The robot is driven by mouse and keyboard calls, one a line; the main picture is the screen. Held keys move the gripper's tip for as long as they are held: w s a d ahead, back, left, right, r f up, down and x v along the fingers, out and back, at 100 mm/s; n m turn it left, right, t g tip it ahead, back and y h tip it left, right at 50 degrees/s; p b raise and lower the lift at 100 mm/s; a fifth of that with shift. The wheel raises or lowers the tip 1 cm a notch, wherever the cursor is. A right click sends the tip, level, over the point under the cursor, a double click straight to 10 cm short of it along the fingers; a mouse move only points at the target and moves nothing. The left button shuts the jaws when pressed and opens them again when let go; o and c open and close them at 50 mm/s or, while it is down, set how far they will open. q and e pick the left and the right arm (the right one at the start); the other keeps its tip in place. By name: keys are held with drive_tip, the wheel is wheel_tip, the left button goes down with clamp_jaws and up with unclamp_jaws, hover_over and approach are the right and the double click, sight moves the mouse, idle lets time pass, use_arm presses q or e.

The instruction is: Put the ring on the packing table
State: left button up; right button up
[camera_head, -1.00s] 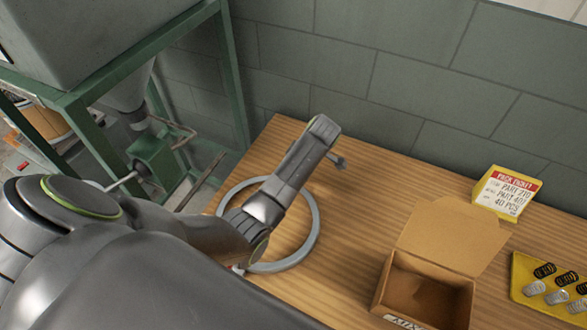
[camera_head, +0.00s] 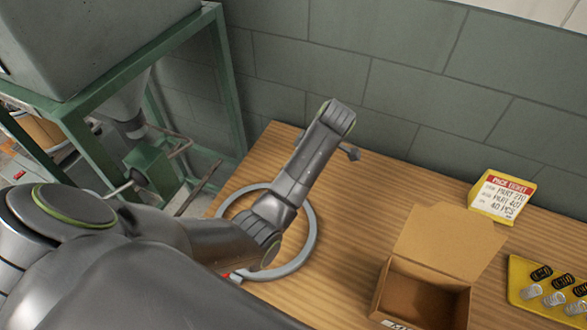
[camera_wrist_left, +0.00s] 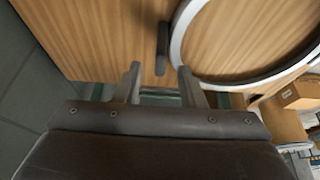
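The grey ring (camera_head: 312,235) lies flat on the wooden packing table (camera_head: 355,215), near the table's left edge. My left forearm crosses above it and hides part of its band. In the left wrist view the ring (camera_wrist_left: 177,45) is just right of my left gripper (camera_wrist_left: 160,76), whose two fingers are apart with nothing held between them. A short dark bar (camera_wrist_left: 162,48) shows beyond the fingertips, close to the ring's outer edge; whether it is joined to the ring I cannot tell. My right gripper is not in view.
An open cardboard box (camera_head: 425,295) stands on the table's front right. A yellow pick ticket (camera_head: 502,197) and a yellow tray (camera_head: 525,293) with several springs are farther right. A grey wall (camera_head: 420,95) backs the table. A green frame (camera_head: 230,80) stands left.

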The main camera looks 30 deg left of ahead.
use_arm(q)
drive_tip(key=shift+p+v, duration=1.45)
drive_tip(key=shift+v, duration=0.55)
drive_tip(key=shift+s, duration=0.1)
